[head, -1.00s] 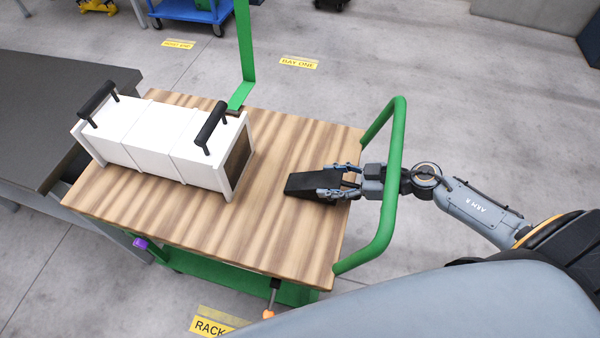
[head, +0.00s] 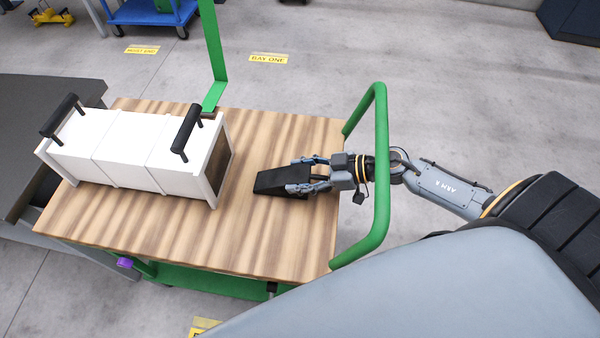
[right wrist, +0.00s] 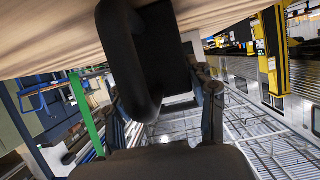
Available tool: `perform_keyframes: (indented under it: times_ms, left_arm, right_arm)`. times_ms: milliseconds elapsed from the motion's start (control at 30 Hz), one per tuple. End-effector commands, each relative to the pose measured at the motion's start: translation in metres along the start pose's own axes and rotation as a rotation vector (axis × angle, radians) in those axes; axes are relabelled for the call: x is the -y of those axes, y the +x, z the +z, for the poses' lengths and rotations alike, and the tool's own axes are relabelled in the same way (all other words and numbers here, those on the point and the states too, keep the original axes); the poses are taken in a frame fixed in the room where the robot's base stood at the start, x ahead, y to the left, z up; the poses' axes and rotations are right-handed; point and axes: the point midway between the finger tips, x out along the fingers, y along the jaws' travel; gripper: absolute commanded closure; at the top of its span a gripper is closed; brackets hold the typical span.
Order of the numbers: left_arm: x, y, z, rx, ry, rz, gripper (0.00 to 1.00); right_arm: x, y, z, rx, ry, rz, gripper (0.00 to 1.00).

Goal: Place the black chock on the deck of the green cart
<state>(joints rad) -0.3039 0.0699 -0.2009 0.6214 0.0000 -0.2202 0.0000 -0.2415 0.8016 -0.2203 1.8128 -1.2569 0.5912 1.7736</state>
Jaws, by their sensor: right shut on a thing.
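The black chock (head: 279,181) is a dark wedge over the right part of the wooden deck (head: 245,235) of the green cart. My right gripper (head: 303,175) is shut on it, with a finger along each side. I cannot tell for sure whether the chock rests on the deck or sits just above it. In the right wrist view the chock (right wrist: 165,45) shows between the fingers of my right gripper (right wrist: 163,88), with a thick black loop beside it. The deck (right wrist: 60,35) spans the top of that view. My left gripper is not in view.
A white box (head: 130,150) with two black handles stands on the left of the deck. The green handle rail (head: 380,165) curves up at the cart's right end. A green post (head: 214,50) rises at the back. A dark table (head: 40,110) stands at left.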

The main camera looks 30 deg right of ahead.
Motion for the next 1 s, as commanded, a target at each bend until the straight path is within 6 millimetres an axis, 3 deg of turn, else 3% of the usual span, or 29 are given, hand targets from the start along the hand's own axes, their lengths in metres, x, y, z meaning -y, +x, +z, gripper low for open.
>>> perform_keyframes:
  times_ms: [33, 67, 133, 733, 1000]
  left_arm:
    - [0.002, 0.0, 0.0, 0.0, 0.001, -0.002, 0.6]
    - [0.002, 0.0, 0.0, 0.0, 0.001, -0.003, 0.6]
    - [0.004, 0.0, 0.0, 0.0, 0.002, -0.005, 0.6]
    - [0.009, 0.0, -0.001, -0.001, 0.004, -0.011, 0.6]
    - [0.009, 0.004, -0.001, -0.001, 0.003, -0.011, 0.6]
  right_arm:
    - [-0.001, 0.001, 0.0, -0.002, 0.001, 0.001, 1.0]
    - [0.0, 0.0, 0.002, 0.001, 0.001, 0.001, 0.38]
    - [0.0, 0.0, 0.002, 0.001, 0.001, 0.001, 0.24]
    - [0.0, -0.002, -0.002, 0.001, -0.001, 0.0, 0.21]
    - [0.001, -0.046, 0.002, 0.007, 0.002, -0.001, 0.21]
